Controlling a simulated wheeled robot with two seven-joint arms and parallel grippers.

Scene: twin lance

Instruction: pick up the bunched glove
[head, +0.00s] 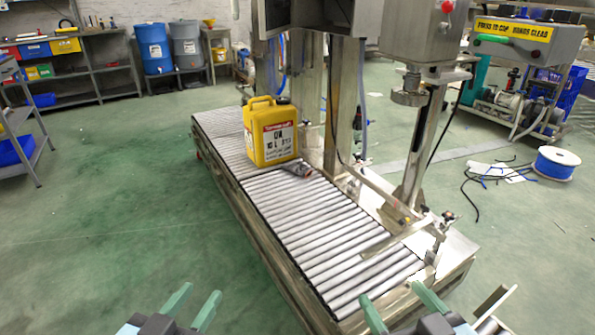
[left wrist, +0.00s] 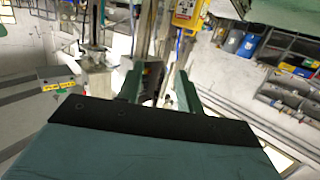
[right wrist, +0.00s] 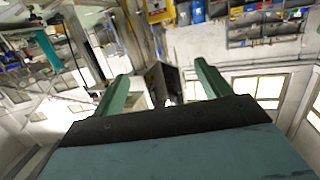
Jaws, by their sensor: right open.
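A small grey bunched glove (head: 297,169) lies on the roller conveyor (head: 325,236), just in front of a yellow jerrycan (head: 270,134). It is small and its details are hard to make out. My left gripper (head: 193,302) is at the bottom of the head view, left of the conveyor, with its fingers apart and nothing between them. My right gripper (head: 400,306) is at the bottom near the conveyor's front end, open and empty. Both are well short of the glove. I cannot make out the glove in either wrist view.
A steel filling machine (head: 345,105) stands along the conveyor's right side, its nozzle head (head: 411,93) overhanging. Bare rollers lie in front of the glove. Green floor is open on the left. A cable spool (head: 557,163) and loose cables lie on the right floor.

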